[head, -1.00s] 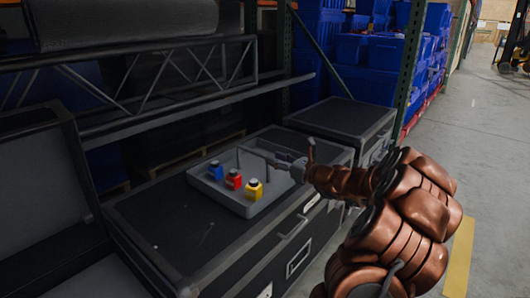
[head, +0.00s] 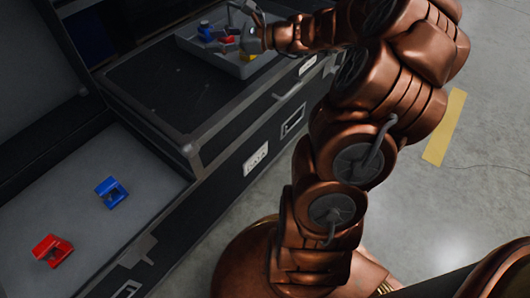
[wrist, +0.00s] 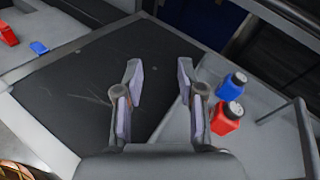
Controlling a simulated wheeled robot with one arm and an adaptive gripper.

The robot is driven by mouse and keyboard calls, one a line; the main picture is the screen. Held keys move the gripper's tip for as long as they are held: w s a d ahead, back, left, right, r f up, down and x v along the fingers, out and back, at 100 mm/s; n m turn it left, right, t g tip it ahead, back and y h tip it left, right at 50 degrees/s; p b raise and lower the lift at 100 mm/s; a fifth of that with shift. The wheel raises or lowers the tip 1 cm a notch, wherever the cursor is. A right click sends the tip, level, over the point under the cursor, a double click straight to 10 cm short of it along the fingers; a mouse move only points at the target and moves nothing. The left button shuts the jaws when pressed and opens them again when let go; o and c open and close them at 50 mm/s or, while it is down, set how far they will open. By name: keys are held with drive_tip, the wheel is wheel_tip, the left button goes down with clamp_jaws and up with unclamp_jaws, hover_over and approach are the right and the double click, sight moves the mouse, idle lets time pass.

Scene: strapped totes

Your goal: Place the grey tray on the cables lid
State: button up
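The grey tray (head: 196,49) stands on the black lid of a strapped case (head: 165,92). It also shows in the wrist view (wrist: 178,133). It has a thin upright bar handle (wrist: 304,135) and holds a blue bottle (wrist: 232,86), a red bottle (wrist: 227,118) and a yellow one (head: 248,57), partly hidden in the head view. My gripper (wrist: 160,85) is open, with nothing visible between its fingers. It is above the tray's edge, beside the bottles; contact cannot be told. The case's front label (head: 255,159) is too small to read surely, so I cannot tell which lid is the cables one.
An open case (head: 75,190) with a grey lining is at the left. A red clip (head: 52,251) and a blue clip (head: 111,192) lie in it. Its raised lid stands behind. Bare floor (head: 480,170) with a yellow stripe (head: 444,128) is at the right.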

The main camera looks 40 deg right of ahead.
drive_tip(key=s+a+n+g, duration=0.2)
drive_tip(key=s+a+n, duration=0.1)
drive_tip(key=a, duration=0.3)
drive_tip(key=s+a+f+n+g+y, duration=0.1)
drive_tip(key=s+a+n+g, duration=0.2)
drive_tip(key=a, duration=0.2)
drive_tip(key=s+a+f+n+g, duration=0.1)
drive_tip(key=s+a+n+g, duration=0.1)
drive_tip(key=a, duration=0.4)
drive_tip(key=shift+s+a+f+n, duration=0.15)
drive_tip(key=shift+s+n, duration=0.05)
drive_tip(key=shift+s, duration=0.15)
drive_tip(key=shift+s+a+f+n, duration=0.1)
drive_tip(key=shift+s+a+n, duration=0.1)
drive_tip(key=shift+s, duration=0.15)
drive_tip(key=s+a+f+n+g+h, duration=0.25)
drive_tip(key=s+n+g, duration=0.2)
drive_tip(key=s, duration=0.55)
drive_tip(key=s+a+f+n+g+h, duration=0.2)
drive_tip(key=s+f+n+g+h, duration=0.15)
drive_tip(key=s+n, duration=0.45)
drive_tip(key=s+d+f+n+h, duration=0.1)
drive_tip(key=s+d+n+h, duration=0.2)
drive_tip(key=s, duration=0.7)
drive_tip(key=d+h, duration=0.2)
drive_tip(key=d, duration=0.2)
drive_tip(key=shift+s+d+f+g, duration=0.2)
drive_tip(key=shift+s+g, duration=0.1)
drive_tip(key=shift+g, duration=0.1)
